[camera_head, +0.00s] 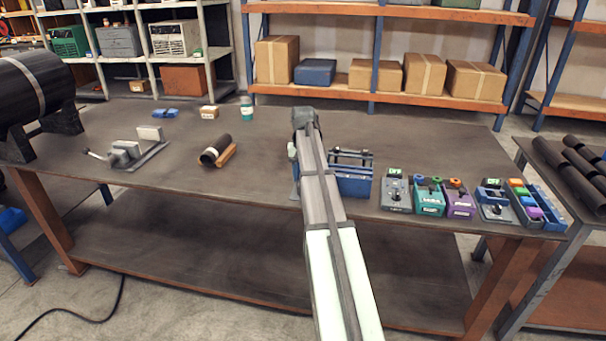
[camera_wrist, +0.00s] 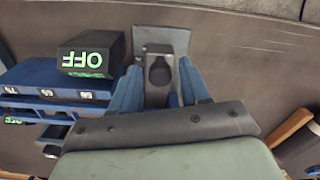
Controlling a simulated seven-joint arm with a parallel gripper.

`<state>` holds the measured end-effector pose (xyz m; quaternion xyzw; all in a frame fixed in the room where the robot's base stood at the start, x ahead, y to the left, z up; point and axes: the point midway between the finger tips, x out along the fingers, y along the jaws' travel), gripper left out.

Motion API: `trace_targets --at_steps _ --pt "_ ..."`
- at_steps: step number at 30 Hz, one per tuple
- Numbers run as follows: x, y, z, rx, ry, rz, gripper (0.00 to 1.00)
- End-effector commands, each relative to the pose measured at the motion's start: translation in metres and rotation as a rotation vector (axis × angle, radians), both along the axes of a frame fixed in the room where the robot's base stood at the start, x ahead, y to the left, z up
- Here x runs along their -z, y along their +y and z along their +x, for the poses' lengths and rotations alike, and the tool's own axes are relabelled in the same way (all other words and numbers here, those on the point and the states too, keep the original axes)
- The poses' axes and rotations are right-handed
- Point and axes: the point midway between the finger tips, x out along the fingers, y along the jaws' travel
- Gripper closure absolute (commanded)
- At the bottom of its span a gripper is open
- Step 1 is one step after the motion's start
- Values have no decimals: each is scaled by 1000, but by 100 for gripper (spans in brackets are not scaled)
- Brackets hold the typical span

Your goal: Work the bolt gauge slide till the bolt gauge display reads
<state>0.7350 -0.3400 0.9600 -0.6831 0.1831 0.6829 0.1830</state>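In the wrist view, a black display block (camera_wrist: 90,54) shows green "OFF" lettering, upside down in the picture. It sits by a blue body (camera_wrist: 55,82) with white-labelled edges. Just right of it, a grey plate (camera_wrist: 180,37) carries a dark slide-like piece (camera_wrist: 159,72). The two blue fingers of my gripper (camera_wrist: 160,78) stand on either side of this piece. I cannot tell whether they press on it. In the head view my arm hides the fingers and the spot between them. A blue unit with black rods (camera_head: 352,184) stands right of my arm.
Right along the front edge stand a grey unit (camera_head: 396,197), a teal box (camera_head: 429,199), a purple box (camera_head: 458,202), another display unit (camera_head: 494,208) and a blue tray (camera_head: 552,216). A dark pipe piece (camera_head: 215,150) and a metal fixture (camera_head: 135,155) lie left.

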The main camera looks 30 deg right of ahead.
Motion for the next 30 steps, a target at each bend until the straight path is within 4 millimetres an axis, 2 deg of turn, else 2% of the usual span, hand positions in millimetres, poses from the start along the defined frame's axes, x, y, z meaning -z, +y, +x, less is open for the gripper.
trace_targets --at_steps 2,14,25,30 --pt "0 0 0 0 0 0 62" --pt "0 0 0 0 0 0 100" --pt "-1 -1 1 0 0 0 100" --pt "-1 -14 15 0 1 1 100"
